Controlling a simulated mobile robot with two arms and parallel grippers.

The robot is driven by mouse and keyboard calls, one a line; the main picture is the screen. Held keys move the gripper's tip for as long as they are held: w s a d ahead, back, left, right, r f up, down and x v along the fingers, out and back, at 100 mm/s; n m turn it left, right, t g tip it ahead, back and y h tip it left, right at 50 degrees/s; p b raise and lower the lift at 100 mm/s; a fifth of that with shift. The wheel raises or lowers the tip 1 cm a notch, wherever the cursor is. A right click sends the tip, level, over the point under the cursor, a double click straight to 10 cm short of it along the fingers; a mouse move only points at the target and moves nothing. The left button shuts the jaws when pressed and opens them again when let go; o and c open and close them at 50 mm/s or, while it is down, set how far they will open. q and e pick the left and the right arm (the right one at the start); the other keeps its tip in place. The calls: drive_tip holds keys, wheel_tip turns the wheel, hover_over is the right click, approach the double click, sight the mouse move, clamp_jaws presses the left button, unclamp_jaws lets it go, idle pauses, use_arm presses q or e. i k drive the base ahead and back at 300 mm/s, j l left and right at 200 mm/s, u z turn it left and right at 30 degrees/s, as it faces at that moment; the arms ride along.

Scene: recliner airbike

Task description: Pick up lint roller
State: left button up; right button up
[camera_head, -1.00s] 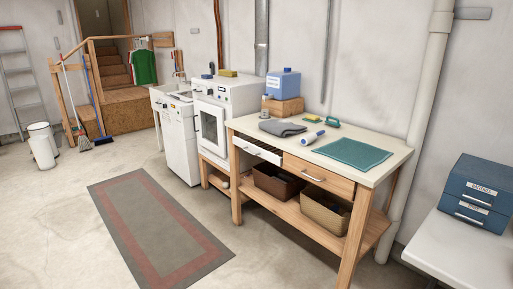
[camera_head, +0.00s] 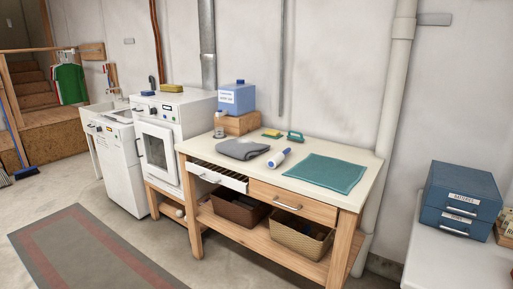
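The lint roller (camera_head: 279,158) lies on the top of the wooden workbench (camera_head: 232,174). It has a white and blue body and lies at a slant. A folded grey cloth (camera_head: 242,149) is to its left and a teal mat (camera_head: 326,172) to its right, with bare top around the roller. Neither of my grippers shows in the head view.
Behind the roller are a green-handled tool (camera_head: 295,136), a small sponge (camera_head: 271,134) and a blue jug (camera_head: 237,98) on a wooden block. Baskets (camera_head: 298,238) fill the lower shelf. A white table (camera_head: 450,262) with blue drawers (camera_head: 460,198) stands right. The floor before the bench is open, with a rug (camera_head: 85,255).

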sight(277, 159)
drive_tip(key=z, duration=0.75)
drive_tip(key=i+j+z, duration=0.15)
drive_tip(key=j+z, duration=1.05)
drive_tip(key=j, duration=0.25)
drive_tip(key=j+z, duration=0.4)
drive_tip(key=j, duration=0.1)
